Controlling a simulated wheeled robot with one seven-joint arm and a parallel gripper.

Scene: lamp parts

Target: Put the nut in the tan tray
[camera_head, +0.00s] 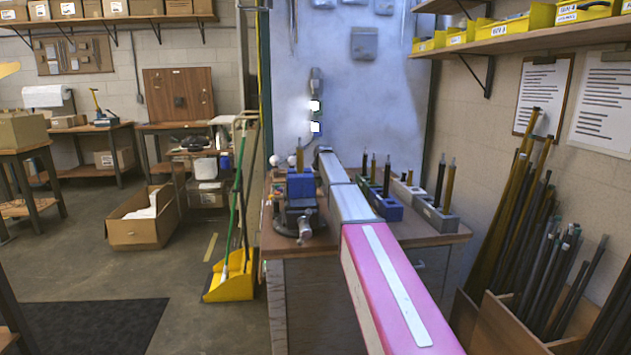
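I cannot make out the nut or a tan tray in the head view. My pink and silver arm reaches forward over the wooden workbench (435,237) and covers the middle of its top. The fingers of my gripper do not show; the far end of the arm hides that spot. Whether anything is held cannot be seen.
A blue vise (299,207) stands left of my arm. Blue and grey blocks (436,214) with upright rods stand right of it. A wooden bin (510,322) of long rods is at right. A yellow dustpan (231,284) and cardboard box (142,228) are on the floor left.

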